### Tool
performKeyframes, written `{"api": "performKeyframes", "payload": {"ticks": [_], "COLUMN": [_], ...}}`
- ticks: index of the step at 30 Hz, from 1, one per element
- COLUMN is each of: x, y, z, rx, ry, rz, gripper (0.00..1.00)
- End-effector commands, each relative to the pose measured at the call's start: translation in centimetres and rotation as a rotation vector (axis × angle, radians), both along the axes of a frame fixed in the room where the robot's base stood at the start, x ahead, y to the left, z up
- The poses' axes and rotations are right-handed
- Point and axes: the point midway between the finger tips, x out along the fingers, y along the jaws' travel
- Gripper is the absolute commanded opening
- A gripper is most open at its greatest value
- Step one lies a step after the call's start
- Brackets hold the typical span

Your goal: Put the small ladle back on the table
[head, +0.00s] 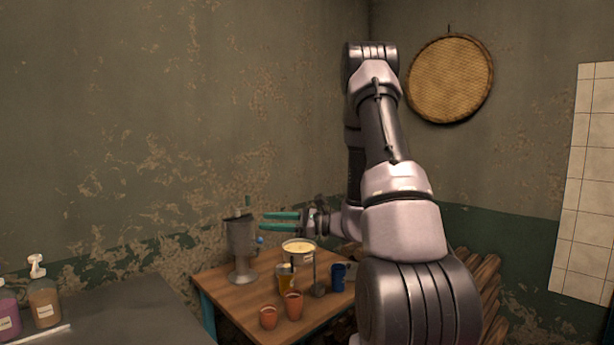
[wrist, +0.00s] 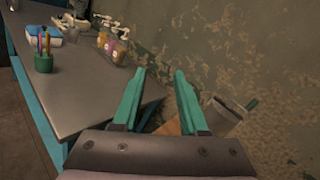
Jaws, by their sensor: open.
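A small dark ladle (head: 318,290) is at the wooden table (head: 222,287), its bowl low near the tabletop and its thin handle pointing up beside the pot. The pot (head: 298,258) holds a pale yellow liquid. My gripper (head: 268,222) is above the table's back part, higher than the pot, with its green fingers pointing left. In the wrist view my gripper (wrist: 163,72) has its two fingers apart with nothing between them. The ladle does not show in the wrist view.
A tall metal vessel (head: 240,250) stands left of the pot. A grey counter (head: 120,312) with bottles (head: 43,302) is at left; the wall is close behind.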

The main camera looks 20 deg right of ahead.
Motion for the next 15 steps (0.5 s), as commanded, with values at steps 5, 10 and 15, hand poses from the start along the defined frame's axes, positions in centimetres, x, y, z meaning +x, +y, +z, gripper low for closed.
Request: {"api": "performKeyframes", "payload": {"ticks": [5, 10, 15], "x": [-6.4, -12.5, -17.3], "y": [5.4, 7.3, 6.7], "z": [5.1, 7.2, 8.5], "rx": [-0.254, -0.550, -0.884], "ry": [-0.091, -0.181, -0.298], "rz": [0.303, 0.516, 0.644], "gripper": [0.43, 0.43, 0.43]}}
